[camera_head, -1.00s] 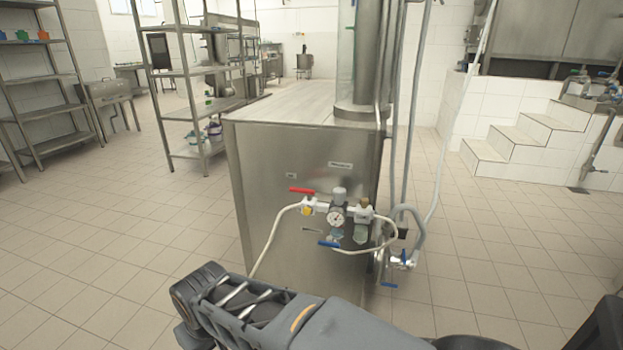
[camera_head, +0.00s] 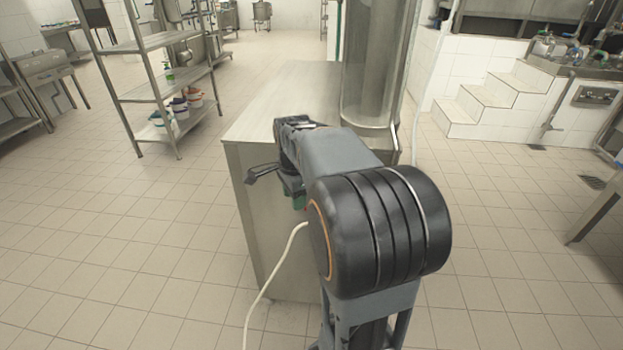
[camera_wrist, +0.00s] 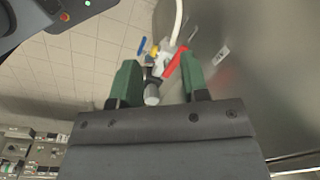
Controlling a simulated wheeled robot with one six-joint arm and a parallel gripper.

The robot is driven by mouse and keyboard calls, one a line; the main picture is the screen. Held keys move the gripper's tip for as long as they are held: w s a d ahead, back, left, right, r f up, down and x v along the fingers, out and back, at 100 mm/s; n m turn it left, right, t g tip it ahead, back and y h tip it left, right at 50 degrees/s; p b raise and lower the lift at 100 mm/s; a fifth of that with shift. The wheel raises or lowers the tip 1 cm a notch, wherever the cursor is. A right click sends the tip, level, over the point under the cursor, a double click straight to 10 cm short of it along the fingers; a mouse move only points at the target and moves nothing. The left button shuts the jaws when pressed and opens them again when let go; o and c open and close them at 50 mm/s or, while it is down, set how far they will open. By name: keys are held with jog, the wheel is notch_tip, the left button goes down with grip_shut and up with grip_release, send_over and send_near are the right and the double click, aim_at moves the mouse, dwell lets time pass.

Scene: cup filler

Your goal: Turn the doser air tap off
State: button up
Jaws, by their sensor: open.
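The steel doser cabinet (camera_head: 240,205) stands ahead of me. In the wrist view the red tap handle (camera_wrist: 177,61) shows near the tip of the right green finger, on a valve with a white hose (camera_wrist: 178,18). I cannot tell whether they touch. A blue handle (camera_wrist: 143,47) shows near the left fingertip, and a grey regulator part (camera_wrist: 152,92) between the fingers. My gripper (camera_wrist: 160,70) is open with nothing held. In the head view my gripper (camera_head: 291,190) is at the cabinet's front, and my arm hides most of the tap group. Labels are unreadable.
The white hose (camera_head: 273,275) hangs in front of the cabinet down to the floor. A clear cylinder (camera_head: 372,70) stands on the cabinet top. A shelf rack (camera_head: 160,95) is at left and white steps (camera_head: 495,98) at right. The tiled floor around is free.

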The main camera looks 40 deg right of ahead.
jog(key=w+d+r+m+p, duration=0.2)
jog(key=d+r+m+p, duration=0.25)
jog(key=d+m, duration=0.25)
jog(key=shift+g, duration=0.3)
notch_tip(320, 180, down, 13)
jog(key=b, duration=0.3)
jog(key=shift+s+a+r, duration=0.15)
jog(key=shift+r, duration=0.05)
grip_shut()
